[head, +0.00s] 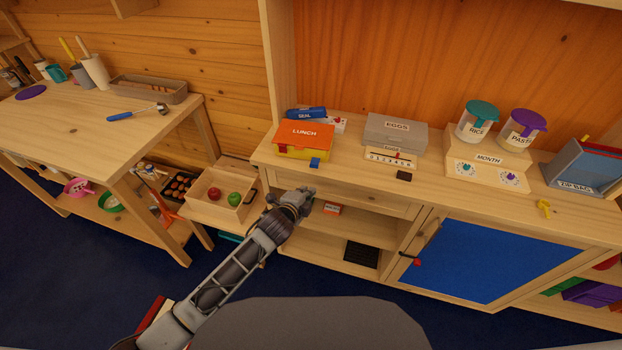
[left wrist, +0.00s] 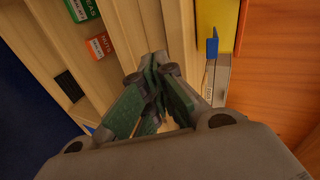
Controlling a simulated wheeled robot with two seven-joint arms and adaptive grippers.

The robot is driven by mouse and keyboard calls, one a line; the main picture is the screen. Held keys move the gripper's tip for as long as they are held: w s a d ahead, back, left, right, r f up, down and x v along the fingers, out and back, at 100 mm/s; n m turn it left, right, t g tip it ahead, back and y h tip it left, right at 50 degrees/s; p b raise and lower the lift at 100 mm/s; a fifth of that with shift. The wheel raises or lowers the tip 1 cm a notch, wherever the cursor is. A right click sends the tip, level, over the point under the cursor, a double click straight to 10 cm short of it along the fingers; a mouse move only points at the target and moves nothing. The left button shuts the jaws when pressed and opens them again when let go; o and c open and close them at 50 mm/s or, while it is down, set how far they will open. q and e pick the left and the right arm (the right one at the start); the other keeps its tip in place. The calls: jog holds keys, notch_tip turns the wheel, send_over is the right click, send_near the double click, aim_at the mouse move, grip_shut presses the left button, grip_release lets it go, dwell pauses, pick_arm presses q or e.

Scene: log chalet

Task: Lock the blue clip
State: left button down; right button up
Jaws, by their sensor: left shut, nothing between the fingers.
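The lunch box has an orange lid (head: 305,135) marked LUNCH and a yellow body (head: 290,150). It stands near the front edge of the wooden counter. The blue clip (head: 315,162) is at the box's front and sticks out from it. In the left wrist view the blue clip (left wrist: 212,45) stands out from the yellow wall (left wrist: 222,18). My left gripper (head: 306,196) is in front of the counter edge, below the clip and apart from it. Its green-padded fingers (left wrist: 156,82) are closed together and empty. My right gripper is not in view.
A blue SEAL box (head: 306,113) lies behind the lunch box. A grey EGGS box (head: 395,132), a slider panel (head: 390,157) and a dark block (head: 404,176) stand to the right. Below left, an open wooden bin (head: 213,205) holds fruit.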

aim_at(311, 175)
pick_arm(q)
jog(key=s+r+m+y, duration=0.2)
jog(key=r+m, duration=0.4)
jog(key=m, duration=1.1)
jog(key=shift+s+a+r, duration=0.15)
jog(key=shift+s+a, duration=0.25)
jog(key=shift+s, duration=0.25)
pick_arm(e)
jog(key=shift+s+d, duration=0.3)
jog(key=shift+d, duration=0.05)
pick_arm(q)
jog(key=shift+m, duration=0.3)
jog(key=shift+w, duration=0.15)
jog(key=shift+x, duration=4.85)
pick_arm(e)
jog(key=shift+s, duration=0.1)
